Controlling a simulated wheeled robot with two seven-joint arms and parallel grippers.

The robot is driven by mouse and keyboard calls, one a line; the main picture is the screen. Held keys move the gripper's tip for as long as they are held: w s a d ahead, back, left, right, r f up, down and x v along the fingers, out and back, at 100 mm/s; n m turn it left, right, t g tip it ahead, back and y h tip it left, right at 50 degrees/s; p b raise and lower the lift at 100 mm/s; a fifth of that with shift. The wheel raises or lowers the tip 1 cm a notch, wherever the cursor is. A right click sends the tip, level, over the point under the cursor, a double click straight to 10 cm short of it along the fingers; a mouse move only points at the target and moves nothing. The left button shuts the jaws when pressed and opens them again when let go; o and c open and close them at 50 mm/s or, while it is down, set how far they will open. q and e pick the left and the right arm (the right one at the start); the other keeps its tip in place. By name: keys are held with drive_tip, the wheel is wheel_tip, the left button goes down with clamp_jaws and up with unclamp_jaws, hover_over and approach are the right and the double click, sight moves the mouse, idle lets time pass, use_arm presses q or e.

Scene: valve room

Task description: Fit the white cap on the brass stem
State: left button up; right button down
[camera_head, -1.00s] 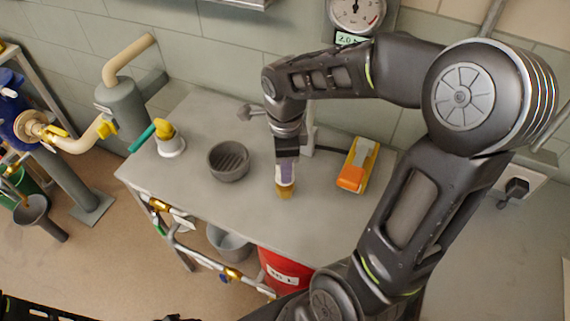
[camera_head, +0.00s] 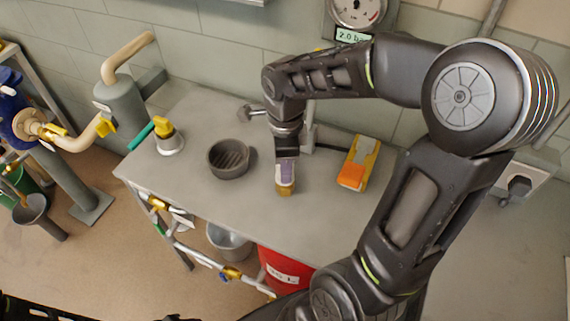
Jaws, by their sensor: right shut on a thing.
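My right gripper (camera_head: 286,176) points straight down over the grey bench, right of the dark round bowl. It is shut on a small pale thing, which I take to be the white cap; the fingers hide most of it. A brass-coloured piece (camera_head: 285,190), likely the brass stem, shows directly below the fingertips. I cannot tell whether the cap touches the stem or sits around it. My left gripper is not in view.
The grey bench (camera_head: 215,205) holds a dark ribbed bowl (camera_head: 229,158), a yellow-topped valve with a green lever (camera_head: 166,137) and an orange-and-yellow device (camera_head: 358,165). A pressure gauge (camera_head: 357,10) hangs on the wall behind. The bench front is clear.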

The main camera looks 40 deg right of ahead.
drive_tip(key=shift+f+b, duration=0.7)
idle(1.2)
idle(0.4)
drive_tip(key=c, duration=0.9)
unclamp_jaws()
drive_tip(key=shift+c, duration=0.2)
drive_tip(key=shift+o, duration=0.3)
drive_tip(key=o, duration=0.3)
drive_tip(key=shift+r, duration=0.1)
drive_tip(key=shift+r+p, duration=2.6)
drive_tip(key=shift+r, duration=0.85)
